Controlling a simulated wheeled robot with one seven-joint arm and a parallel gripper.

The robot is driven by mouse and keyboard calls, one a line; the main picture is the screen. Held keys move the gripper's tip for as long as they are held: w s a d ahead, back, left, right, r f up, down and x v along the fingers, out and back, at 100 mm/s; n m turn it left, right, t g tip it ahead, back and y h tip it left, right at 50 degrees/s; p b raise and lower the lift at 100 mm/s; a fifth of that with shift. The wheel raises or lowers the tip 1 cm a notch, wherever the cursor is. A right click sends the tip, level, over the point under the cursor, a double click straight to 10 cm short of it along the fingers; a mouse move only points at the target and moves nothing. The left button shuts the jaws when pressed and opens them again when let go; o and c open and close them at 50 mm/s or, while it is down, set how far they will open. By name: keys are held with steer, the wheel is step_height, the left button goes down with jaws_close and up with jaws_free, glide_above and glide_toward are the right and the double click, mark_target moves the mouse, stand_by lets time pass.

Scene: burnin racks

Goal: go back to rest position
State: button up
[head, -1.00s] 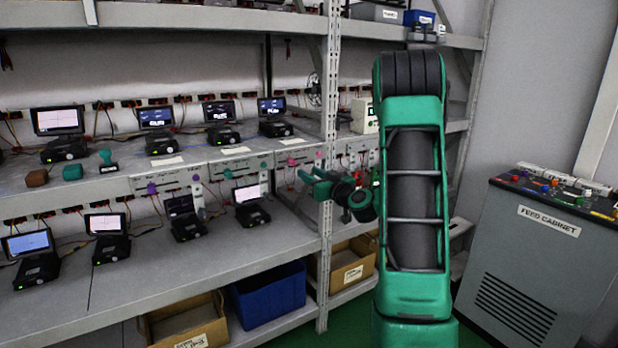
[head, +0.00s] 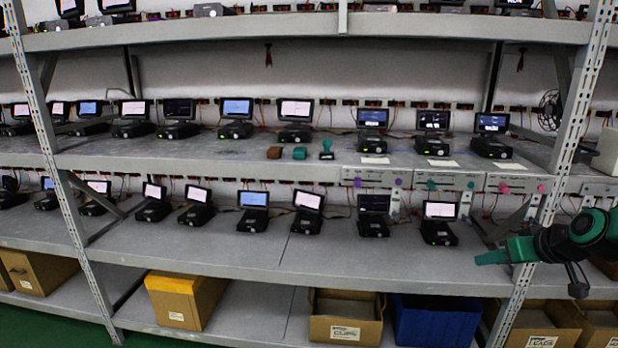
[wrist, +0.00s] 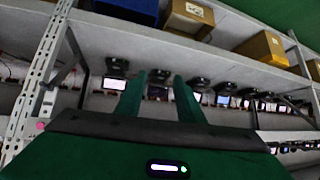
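My gripper (head: 492,257) is at the right of the head view, in front of the lower shelf near the right rack post. In the wrist view my gripper (wrist: 159,78) shows two green fingers standing apart with nothing held between them. That view is upside down and faces the rack. The green fingers do not touch any device. Part of my arm runs off the right edge of the head view.
The rack's upper shelf (head: 215,152) and lower shelf (head: 240,268) carry several small devices with screens. A brown block (head: 274,153), a teal block (head: 299,153) and a green-handled stamp (head: 326,150) stand above. A blue bin (head: 435,322) and cardboard boxes (head: 185,300) sit below.

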steer(key=s+a+m+g, duration=0.1)
steer(key=s+m+g, duration=0.2)
steer(key=s, duration=1.2)
steer(key=s+a+m+g+h, duration=0.1)
steer(key=s+m+g, duration=0.3)
steer(key=s, duration=1.1)
steer(key=shift+s+a+f+g, duration=0.15)
steer(key=shift+a+f+g, duration=0.1)
steer(key=shift+a+g, duration=0.6)
steer(key=shift+d, duration=0.15)
steer(key=shift+w+f, duration=0.25)
steer(key=shift+w, duration=0.4)
